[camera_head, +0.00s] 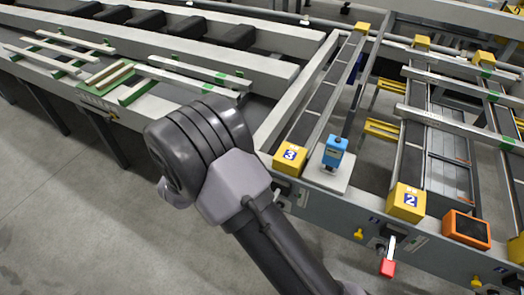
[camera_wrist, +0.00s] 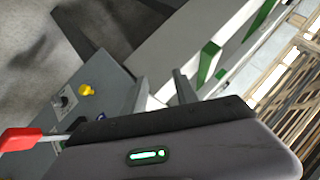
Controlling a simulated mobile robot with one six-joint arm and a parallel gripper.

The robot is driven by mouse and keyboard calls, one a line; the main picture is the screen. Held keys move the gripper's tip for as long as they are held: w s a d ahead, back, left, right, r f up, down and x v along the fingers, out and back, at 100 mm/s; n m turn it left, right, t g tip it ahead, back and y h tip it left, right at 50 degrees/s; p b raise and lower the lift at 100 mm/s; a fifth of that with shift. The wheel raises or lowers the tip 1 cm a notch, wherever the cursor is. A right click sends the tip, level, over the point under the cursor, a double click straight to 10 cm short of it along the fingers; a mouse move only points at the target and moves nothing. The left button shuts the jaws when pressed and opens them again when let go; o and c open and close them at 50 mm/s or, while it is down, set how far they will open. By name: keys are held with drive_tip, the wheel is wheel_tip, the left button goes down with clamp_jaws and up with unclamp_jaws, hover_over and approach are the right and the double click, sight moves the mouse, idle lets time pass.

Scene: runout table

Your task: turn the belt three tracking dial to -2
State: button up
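The yellow block marked 3 (camera_head: 290,156) sits at the near end of a belt. Below it, the grey front panel is partly covered by my arm, so I cannot make out the belt three dial in the head view. In the wrist view a small dark dial (camera_wrist: 63,101) sits on a grey panel at the left, beside a yellow knob (camera_wrist: 86,90); which belt it belongs to cannot be read. My gripper (camera_wrist: 162,90) shows two grey fingers standing apart with nothing seen between them. The dial is left of the fingers. In the head view the fingers are hidden behind my wrist.
A red lever (camera_wrist: 22,138) juts out at the wrist view's left edge. In the head view, a blue device (camera_head: 334,151), the block marked 2 (camera_head: 406,202), an orange screen (camera_head: 467,229) and another red lever (camera_head: 388,267) line the right side. Open floor (camera_head: 70,215) lies left.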

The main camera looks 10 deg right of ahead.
drive_tip(key=s+f+h, duration=0.3)
drive_tip(key=s+f, duration=0.1)
drive_tip(key=f, duration=0.6)
drive_tip(key=s+d+f+n+t+h+p, duration=0.1)
drive_tip(key=s+d+f+n+t+h, duration=0.15)
drive_tip(key=s+d+f, duration=0.55)
drive_tip(key=s+d+f+n+t+h+p, duration=0.15)
drive_tip(key=s+d+f+h, duration=0.35)
drive_tip(key=s, duration=0.5)
drive_tip(key=w+d+y+b, duration=0.1)
drive_tip(key=w+d+b, duration=0.3)
drive_tip(key=w+d, duration=0.7)
drive_tip(key=w, duration=0.3)
drive_tip(key=shift+w, duration=0.2)
drive_tip(key=shift+r, duration=0.1)
clamp_jaws()
